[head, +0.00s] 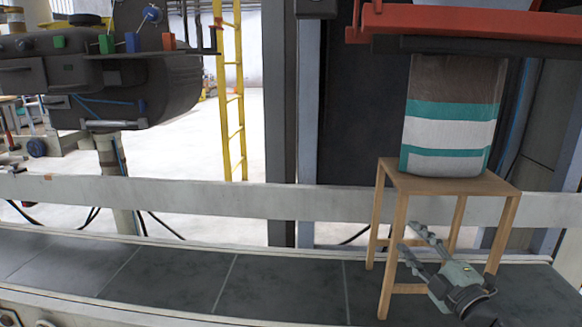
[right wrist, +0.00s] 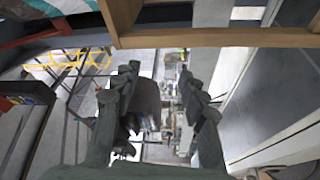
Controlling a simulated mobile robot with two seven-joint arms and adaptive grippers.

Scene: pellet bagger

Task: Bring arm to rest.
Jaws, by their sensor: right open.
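My right gripper (head: 425,250) is in the lower right of the head view, in front of the wooden stool's legs. Its two fingers are spread apart with nothing between them, and they also show in the right wrist view (right wrist: 165,95). My left gripper is not in view.
The dark conveyor belt (head: 180,290) runs across the front, with a pale rail (head: 190,193) behind it. A yellow ladder (head: 231,100) stands farther back. A dark machine (head: 130,75) is at the upper left. The belt left of the stool is clear.

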